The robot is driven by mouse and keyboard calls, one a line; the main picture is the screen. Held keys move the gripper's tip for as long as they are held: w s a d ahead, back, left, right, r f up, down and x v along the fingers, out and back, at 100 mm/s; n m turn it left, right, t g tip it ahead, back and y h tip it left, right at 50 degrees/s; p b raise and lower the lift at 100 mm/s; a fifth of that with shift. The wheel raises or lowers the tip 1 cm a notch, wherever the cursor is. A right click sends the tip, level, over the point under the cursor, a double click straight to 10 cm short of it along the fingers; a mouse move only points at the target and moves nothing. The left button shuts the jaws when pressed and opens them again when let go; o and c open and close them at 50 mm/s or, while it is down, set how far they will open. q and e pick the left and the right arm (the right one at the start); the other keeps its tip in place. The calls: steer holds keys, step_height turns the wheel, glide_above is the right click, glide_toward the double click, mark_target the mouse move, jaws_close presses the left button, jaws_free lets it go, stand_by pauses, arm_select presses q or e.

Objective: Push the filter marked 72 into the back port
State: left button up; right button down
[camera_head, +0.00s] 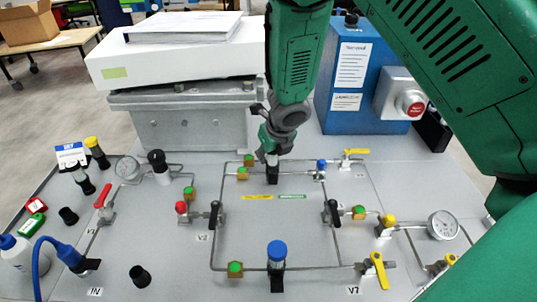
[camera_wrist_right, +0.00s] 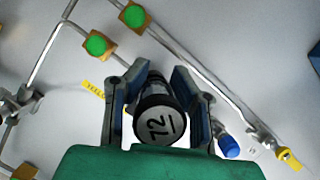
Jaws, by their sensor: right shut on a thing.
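The filter marked 72 (camera_wrist_right: 160,122) is a black cylinder with a pale end face, and the number reads clearly in the right wrist view. My right gripper (camera_wrist_right: 155,88) is shut on it, with one finger on each side. In the head view my right gripper (camera_head: 271,151) points down over the back pipe run, directly above a black piece (camera_head: 272,177) on that line. Whether this piece is the back port or part of the filter, and whether the filter is seated, I cannot tell. My left gripper is not in view.
A blue-capped filter (camera_head: 277,262) stands upright on the front pipe line. Green-topped fittings (camera_head: 243,173) and a blue-topped fitting (camera_head: 321,165) flank my right gripper. Black hand valves (camera_head: 215,213) stand on the side pipes.

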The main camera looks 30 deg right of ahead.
steer(key=shift+f+b, duration=0.4)
steer(key=shift+f, duration=0.05)
stand_by(0.7)
steer(key=c, duration=1.3)
jaws_free()
